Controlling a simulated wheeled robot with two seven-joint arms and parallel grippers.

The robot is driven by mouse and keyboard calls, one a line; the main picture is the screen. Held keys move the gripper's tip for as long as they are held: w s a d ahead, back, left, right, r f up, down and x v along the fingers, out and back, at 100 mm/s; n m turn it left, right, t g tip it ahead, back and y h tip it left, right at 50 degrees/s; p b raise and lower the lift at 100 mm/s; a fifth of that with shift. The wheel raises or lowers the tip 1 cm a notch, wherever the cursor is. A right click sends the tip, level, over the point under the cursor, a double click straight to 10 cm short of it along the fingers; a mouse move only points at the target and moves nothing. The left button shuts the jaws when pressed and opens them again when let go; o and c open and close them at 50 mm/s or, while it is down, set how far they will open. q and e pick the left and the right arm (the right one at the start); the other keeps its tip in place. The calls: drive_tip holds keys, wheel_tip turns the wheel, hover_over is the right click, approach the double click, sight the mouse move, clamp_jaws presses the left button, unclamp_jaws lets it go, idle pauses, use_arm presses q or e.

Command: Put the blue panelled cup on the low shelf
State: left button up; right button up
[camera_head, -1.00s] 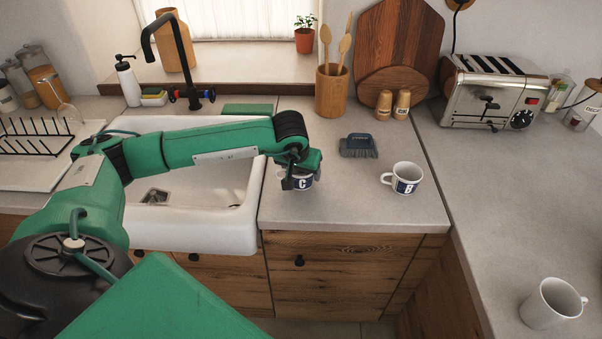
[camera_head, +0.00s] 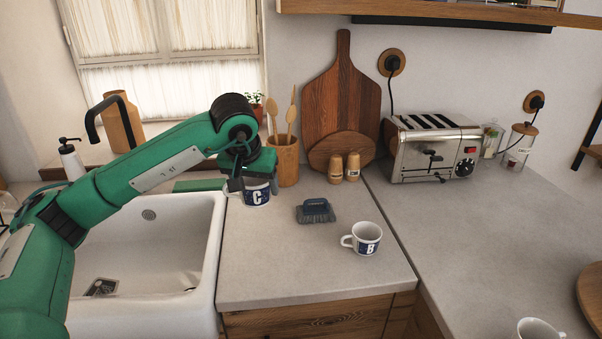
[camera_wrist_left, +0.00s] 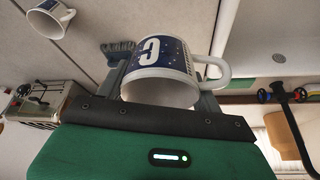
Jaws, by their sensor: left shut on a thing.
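A white cup with a blue panel and the letter C (camera_head: 258,196) is held by my left gripper (camera_head: 254,178) above the counter, near the sink's right edge. The left wrist view shows the cup (camera_wrist_left: 162,62) between the fingers, its mouth towards the camera and its handle to the right. A second white cup with a blue panel and the letter B (camera_head: 366,240) stands upright on the counter. A wooden wall shelf (camera_head: 430,10) crosses the top of the head view, only its lower part showing; I cannot tell which shelf is the low one. My right gripper is not in view.
A dark brush (camera_head: 316,210) lies beside the lettered cups. Behind are a wooden utensil pot (camera_head: 285,162), cutting boards (camera_head: 341,105), two shakers (camera_head: 344,168) and a toaster (camera_head: 433,148). A white mug (camera_head: 538,328) is at the bottom right. The right counter's middle is clear.

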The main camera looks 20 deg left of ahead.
use_arm(q)
drive_tip(key=s+d+f+m+p, duration=0.1)
drive_tip(key=s+d+f, duration=0.3)
drive_tip(key=d+f, duration=0.2)
drive_tip(key=s+d+f+m+h, duration=0.1)
drive_tip(key=s+d+f, duration=0.3)
drive_tip(key=d+f, duration=0.2)
drive_tip(key=shift+s+d+f+m+p, duration=0.3)
drive_tip(key=shift+d+p, duration=0.1)
drive_tip(key=shift+d, duration=0.65)
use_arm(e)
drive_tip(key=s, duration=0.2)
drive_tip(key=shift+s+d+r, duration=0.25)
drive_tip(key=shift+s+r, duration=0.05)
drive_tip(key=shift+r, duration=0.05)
use_arm(q)
drive_tip(key=shift+w+a+r, duration=0.1)
drive_tip(key=shift+r, duration=0.05)
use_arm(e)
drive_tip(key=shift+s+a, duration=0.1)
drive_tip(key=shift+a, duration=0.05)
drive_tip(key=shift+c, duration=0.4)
